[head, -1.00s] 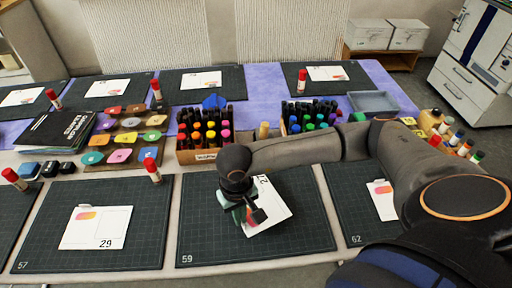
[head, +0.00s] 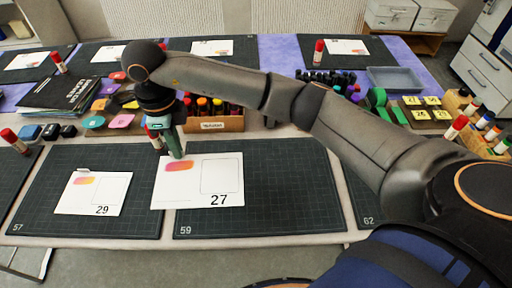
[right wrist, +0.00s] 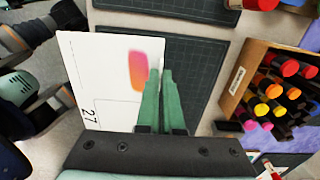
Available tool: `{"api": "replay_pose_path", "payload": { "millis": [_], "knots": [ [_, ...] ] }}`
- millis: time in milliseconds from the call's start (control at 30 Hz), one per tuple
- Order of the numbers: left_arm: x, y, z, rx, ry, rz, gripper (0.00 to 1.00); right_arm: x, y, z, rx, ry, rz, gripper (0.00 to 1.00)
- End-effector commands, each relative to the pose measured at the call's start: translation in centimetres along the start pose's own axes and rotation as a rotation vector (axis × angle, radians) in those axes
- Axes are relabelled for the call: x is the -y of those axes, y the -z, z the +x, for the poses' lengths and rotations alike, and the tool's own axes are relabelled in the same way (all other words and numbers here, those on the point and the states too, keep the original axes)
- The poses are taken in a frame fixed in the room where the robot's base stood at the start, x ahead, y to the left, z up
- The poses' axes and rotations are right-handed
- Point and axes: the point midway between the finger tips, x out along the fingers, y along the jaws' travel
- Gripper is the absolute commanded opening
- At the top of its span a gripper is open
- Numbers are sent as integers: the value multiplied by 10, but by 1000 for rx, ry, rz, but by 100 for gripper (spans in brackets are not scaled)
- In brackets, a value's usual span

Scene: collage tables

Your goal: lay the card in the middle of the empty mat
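My right gripper (head: 178,155) is shut on the top edge of a white card (head: 185,194) numbered 27, with a pink-orange patch. In the right wrist view the green fingers (right wrist: 162,75) pinch the card (right wrist: 97,70) at its edge. The card hangs tilted above the table, overlapping the left part of the dark mat 59 (head: 290,215) and the right edge of mat 57. Mat 59 has no card lying on it in the part I see. I cannot make out my left gripper.
Mat 57 (head: 30,215) bears a card numbered 29 (head: 92,193). A box of markers (head: 212,124) stands behind mat 59. A red-capped glue stick (head: 152,138) is close to the gripper. A grey tray (head: 393,80) and yellow number tiles (head: 420,114) are at the right.

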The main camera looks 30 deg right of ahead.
Motion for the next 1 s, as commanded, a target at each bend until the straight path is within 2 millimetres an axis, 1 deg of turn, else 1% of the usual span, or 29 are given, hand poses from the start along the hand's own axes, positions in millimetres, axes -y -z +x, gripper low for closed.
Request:
{"api": "replay_pose_path", "payload": {
  "millis": [67,133,267,433,500,600,700,900,1000],
  "knots": [
    [0,2,-1,-2,0,1,50,3,6,2,-2,-1,21,0],
    [0,4,-2,-2,0,1,50,7,18,7,-3,-1,28,0],
    [1,8,-6,-7,3,2,50,17,48,20,-5,-2,29,0],
    [7,9,-9,-10,15,1,50,31,88,39,-6,-1,27,0],
    [8,7,-9,-8,18,1,50,34,98,55,-6,-4,25,0],
    [8,6,-10,-5,18,0,50,39,110,72,-4,-2,24,0],
    [8,6,-10,-3,18,0,50,43,118,83,-2,-1,22,0],
    [7,5,-11,0,17,0,50,46,126,93,-1,0,21,0],
    [7,6,-12,1,17,0,50,47,132,103,-2,-3,21,0]
  ]
}}
